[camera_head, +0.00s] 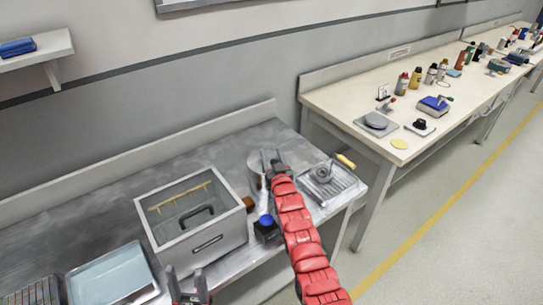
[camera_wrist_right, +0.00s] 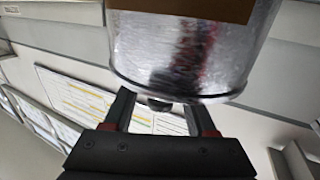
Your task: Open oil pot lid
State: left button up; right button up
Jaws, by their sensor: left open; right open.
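The oil pot appears as a shiny metal cylinder (camera_wrist_right: 190,55) filling the upper middle of the right wrist view, with a brown patch at the top edge. A small dark knob (camera_wrist_right: 160,103) shows at its rim, between my right gripper's fingers (camera_wrist_right: 160,110). The fingers are apart; I cannot tell whether they touch the knob. In the head view the grey pot (camera_head: 255,178) stands on the metal bench, partly hidden by my right gripper (camera_head: 271,160) and red arm. My left gripper (camera_head: 188,288) is open and empty at the bottom, in front of the fryer.
A box-shaped fryer (camera_head: 205,236) with a dark handle stands left of the pot. A blue-topped dark item (camera_head: 266,226) is near the front edge. A tray with a round metal part (camera_head: 328,178) lies right. A shallow tray (camera_head: 112,276) is at left.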

jog(key=shift+r, duration=0.1)
grip_shut()
dwell(1.3)
